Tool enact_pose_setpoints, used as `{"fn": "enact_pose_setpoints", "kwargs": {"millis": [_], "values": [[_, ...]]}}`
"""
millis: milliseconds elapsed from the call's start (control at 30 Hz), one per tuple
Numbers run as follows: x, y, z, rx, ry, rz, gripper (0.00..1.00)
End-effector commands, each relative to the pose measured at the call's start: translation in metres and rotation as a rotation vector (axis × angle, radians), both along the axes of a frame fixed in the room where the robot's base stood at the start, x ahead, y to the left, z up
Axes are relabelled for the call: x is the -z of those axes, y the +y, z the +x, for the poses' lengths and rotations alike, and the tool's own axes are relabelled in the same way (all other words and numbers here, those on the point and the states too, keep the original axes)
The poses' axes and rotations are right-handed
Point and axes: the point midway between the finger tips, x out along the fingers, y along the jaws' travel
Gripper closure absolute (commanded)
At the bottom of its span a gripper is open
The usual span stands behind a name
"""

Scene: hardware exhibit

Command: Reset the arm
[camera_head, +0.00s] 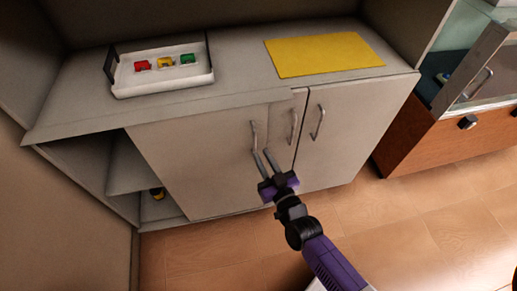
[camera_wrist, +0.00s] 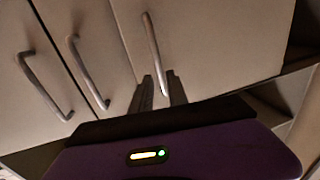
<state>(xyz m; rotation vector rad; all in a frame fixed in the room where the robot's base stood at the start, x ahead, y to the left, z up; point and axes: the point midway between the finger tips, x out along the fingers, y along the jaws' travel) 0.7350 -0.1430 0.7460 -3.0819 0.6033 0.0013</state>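My gripper (camera_head: 263,153) is in front of the white cabinet's doors, near the lower end of the leftmost door handle (camera_head: 253,136). Its two fingers are apart, with nothing visibly clamped. In the wrist view, my gripper (camera_wrist: 161,76) points at the doors, and the lower end of one handle (camera_wrist: 153,45) appears between the fingers. I cannot tell whether they touch it. My arm reaches in from the lower right in the head view.
The cabinet (camera_head: 205,165) has two more handles to the right and an open shelf at left. On top are a white tray (camera_head: 165,88) with red, yellow and green items and a yellow mat (camera_head: 323,55). A wooden cabinet (camera_head: 440,138) stands right. The floor (camera_head: 420,215) is clear.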

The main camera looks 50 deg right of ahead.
Motion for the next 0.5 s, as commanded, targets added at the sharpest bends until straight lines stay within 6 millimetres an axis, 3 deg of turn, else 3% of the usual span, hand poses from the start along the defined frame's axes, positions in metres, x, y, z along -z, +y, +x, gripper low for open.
{"fn": "enact_pose_setpoints", "kwargs": {"millis": [167,500], "values": [[-0.0005,0.0038,-0.0091,0.0,-0.001,0.001,0.8],[-0.0004,0.0038,-0.0094,0.0,-0.001,0.001,0.8]]}}
